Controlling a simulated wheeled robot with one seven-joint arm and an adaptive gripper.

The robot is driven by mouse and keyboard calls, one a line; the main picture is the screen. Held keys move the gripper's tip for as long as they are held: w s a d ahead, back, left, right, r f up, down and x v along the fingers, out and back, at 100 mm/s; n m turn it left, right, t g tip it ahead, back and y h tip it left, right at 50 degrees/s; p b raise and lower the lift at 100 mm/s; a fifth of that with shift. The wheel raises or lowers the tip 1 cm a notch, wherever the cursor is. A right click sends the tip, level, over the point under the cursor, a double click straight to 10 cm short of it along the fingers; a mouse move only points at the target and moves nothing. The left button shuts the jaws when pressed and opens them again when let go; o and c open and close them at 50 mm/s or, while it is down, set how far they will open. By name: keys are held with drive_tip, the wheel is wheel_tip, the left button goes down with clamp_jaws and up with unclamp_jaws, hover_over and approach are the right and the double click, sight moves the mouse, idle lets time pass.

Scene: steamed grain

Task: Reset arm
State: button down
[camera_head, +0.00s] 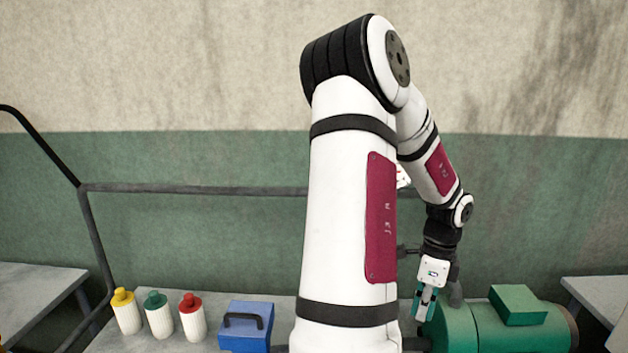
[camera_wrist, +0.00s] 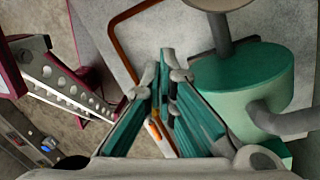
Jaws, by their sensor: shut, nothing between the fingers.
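My gripper (camera_head: 424,305) is low at the right end of my arm, beside the left end of a green cylindrical machine (camera_head: 455,328). In the wrist view its teal-padded fingers (camera_wrist: 163,75) come together at the tips, shut with nothing held. The green machine fills the right of the wrist view (camera_wrist: 245,75), close to the fingers. I cannot tell whether they touch it. My arm rises high in the middle of the head view and bends down to the right, hiding the middle of the bench.
On the bench (camera_head: 270,304) stand yellow-capped (camera_head: 126,312), green-capped (camera_head: 158,316) and red-capped (camera_head: 192,318) bottles and a blue box (camera_head: 245,327). A dark rail (camera_head: 200,189) runs behind. A copper-coloured pipe (camera_wrist: 118,45) and grey pipe (camera_wrist: 285,120) lie near my fingers. Above the bench is open.

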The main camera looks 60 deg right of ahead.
drive_tip(key=w+a+r+n+t, duration=0.1)
drive_tip(key=w+a+r+n, duration=0.3)
drive_tip(key=w+a+n, duration=0.3)
drive_tip(key=w+a+r+n, duration=0.4)
drive_tip(key=w+a, duration=0.1)
drive_tip(key=w, duration=0.4)
drive_tip(key=w+a+r+n+t, duration=0.1)
drive_tip(key=w+a+r+n, duration=0.45)
drive_tip(key=w, duration=0.25)
drive_tip(key=s+a+r+n+t, duration=0.1)
drive_tip(key=a+r+n, duration=0.2)
drive_tip(key=a+n, duration=0.6)
drive_tip(key=s+a+r+n+t+h, duration=0.1)
drive_tip(key=a+r+n, duration=0.2)
drive_tip(key=a+n, duration=0.7)
drive_tip(key=a, duration=0.3)
drive_tip(key=shift+a+r+t+h, duration=0.3)
drive_tip(key=shift+r, duration=0.1)
